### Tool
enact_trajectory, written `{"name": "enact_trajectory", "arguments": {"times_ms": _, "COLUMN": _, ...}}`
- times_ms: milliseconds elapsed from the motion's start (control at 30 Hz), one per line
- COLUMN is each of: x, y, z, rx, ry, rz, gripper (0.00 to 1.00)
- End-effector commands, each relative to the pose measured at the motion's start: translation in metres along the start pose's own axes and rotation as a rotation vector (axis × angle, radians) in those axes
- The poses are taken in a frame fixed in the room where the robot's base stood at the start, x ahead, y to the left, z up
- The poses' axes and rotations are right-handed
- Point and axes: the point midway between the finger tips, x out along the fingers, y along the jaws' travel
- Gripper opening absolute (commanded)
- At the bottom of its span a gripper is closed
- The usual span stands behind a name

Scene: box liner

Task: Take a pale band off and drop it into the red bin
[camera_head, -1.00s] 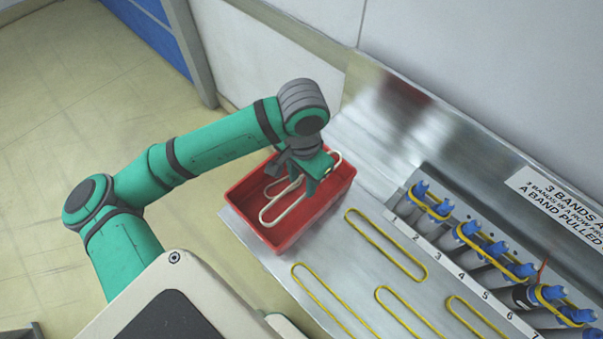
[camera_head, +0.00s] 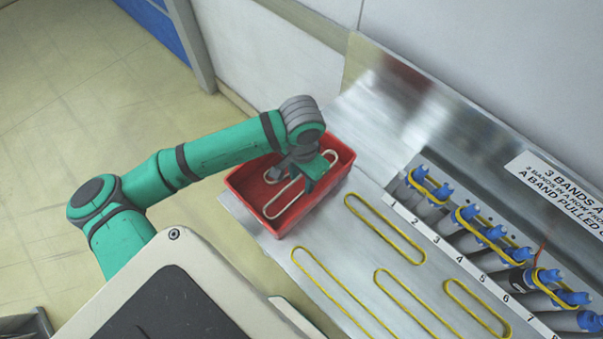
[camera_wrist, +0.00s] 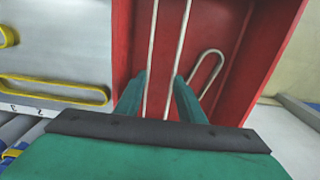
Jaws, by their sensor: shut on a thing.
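The red bin (camera_head: 238,195) stands at the left end of the steel bench. My gripper (camera_head: 308,186) is over the bin, pointing down, shut on a long pale band (camera_head: 287,201). The held band lies lengthwise across the bin's opening; I cannot tell whether it touches the floor. In the wrist view, its two strands (camera_wrist: 182,35) run between my fingers (camera_wrist: 160,90), with the red bin (camera_wrist: 240,20) behind. Another pale band (camera_wrist: 218,57) lies in the bin beside my right finger. In the head view my gripper partly hides it.
Several loose yellow bands (camera_head: 387,233) lie flat on the bench right of the bin. A numbered rack (camera_head: 445,246) of blue-topped posts with yellow bands stands at the right. A sign (camera_head: 560,190) is behind it.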

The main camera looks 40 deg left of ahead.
Motion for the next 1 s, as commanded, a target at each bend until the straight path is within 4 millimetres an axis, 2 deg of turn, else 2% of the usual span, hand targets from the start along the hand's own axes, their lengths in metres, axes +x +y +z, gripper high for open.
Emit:
{"name": "enact_trajectory", "arguments": {"times_ms": 433, "x": 0.005, "y": 0.0, "z": 0.0, "rx": 0.0, "ry": 0.001, "rz": 0.0, "gripper": 0.13}}
{"name": "enact_trajectory", "arguments": {"times_ms": 467, "x": 0.005, "y": 0.0, "z": 0.0, "rx": 0.0, "ry": 0.0, "rz": 0.0, "gripper": 0.4}}
{"name": "enact_trajectory", "arguments": {"times_ms": 533, "x": 0.005, "y": 0.0, "z": 0.0, "rx": 0.0, "ry": 0.001, "rz": 0.0, "gripper": 0.57}}
{"name": "enact_trajectory", "arguments": {"times_ms": 867, "x": 0.004, "y": 0.0, "z": 0.0, "rx": 0.001, "ry": 0.001, "rz": 0.0, "gripper": 0.57}}
{"name": "enact_trajectory", "arguments": {"times_ms": 1000, "x": -0.008, "y": 0.0, "z": -0.001, "rx": 0.001, "ry": 0.002, "rz": -0.001, "gripper": 0.57}}
